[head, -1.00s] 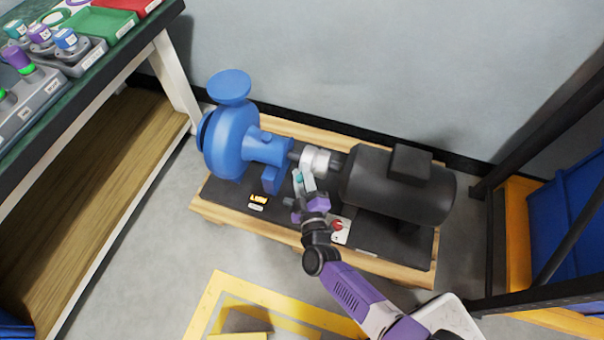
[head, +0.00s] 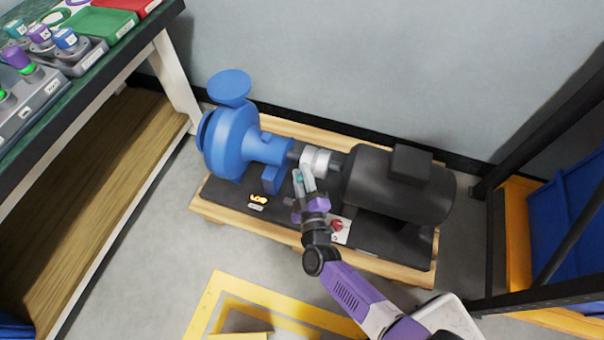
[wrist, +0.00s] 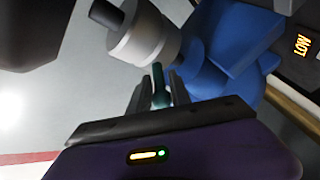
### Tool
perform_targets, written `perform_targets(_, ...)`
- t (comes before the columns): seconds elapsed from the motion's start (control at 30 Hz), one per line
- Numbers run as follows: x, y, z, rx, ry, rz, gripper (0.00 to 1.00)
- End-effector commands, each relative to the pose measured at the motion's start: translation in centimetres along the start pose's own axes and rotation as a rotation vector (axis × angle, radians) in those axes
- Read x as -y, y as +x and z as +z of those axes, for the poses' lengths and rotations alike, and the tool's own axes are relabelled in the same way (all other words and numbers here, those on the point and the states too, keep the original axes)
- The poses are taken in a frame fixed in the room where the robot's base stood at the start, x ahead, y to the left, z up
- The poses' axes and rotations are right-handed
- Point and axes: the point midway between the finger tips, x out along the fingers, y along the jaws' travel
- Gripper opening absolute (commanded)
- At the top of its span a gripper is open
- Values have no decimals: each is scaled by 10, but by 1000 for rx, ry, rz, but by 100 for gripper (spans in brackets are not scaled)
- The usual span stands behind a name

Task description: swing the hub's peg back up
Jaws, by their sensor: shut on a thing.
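The hub (head: 318,161) is a pale grey cylinder on the shaft between the blue pump and the black motor; it also shows in the wrist view (wrist: 146,38). The teal peg (wrist: 158,84) juts from the hub's side toward my gripper. My gripper (wrist: 160,92) is shut on the peg, one grey finger on each side of it. In the head view my gripper (head: 303,174) is at the hub's near side, and the fingers mostly hide the peg. The peg's lower end is hidden in the wrist view.
The blue pump (head: 229,140) stands left of the hub and the black motor (head: 392,184) right. A lit amber display (head: 258,198) and a red knob (head: 337,225) are on the base near my arm. A workbench stands left, a rack with blue bins right.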

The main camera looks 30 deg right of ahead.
Motion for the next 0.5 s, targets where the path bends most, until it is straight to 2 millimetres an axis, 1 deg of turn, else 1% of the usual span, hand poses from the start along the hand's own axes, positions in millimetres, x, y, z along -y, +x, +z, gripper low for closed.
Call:
perform_targets(0.27, 0, -1, -1, 0, 1, -2, 0)
perform_targets(0.5, -6, 0, -5, 21, 18, -25, 0)
